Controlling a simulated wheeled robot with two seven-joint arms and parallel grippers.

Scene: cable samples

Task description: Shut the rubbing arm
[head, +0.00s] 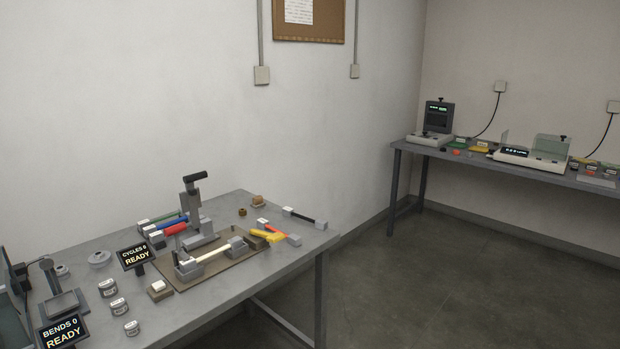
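The rubbing tester stands on a brown base plate (222,275) on the near grey table. Its rubbing arm (192,200) is grey and stands raised, nearly upright, with a black handle (195,176) at the top. A pale cable sample (212,257) lies across grey clamp blocks (188,270) in front of the arm. A small display (137,255) beside it reads "CYCLES 0 READY". Neither of my grippers is in view.
Red, blue and green cable samples lie behind the tester on the table (215,312). Yellow and black samples lie to its right. Several small labelled pots (118,306) stand at the front left, near a "BENDS 0 READY" display (62,331). Another bench (465,157) stands far right, across open floor.

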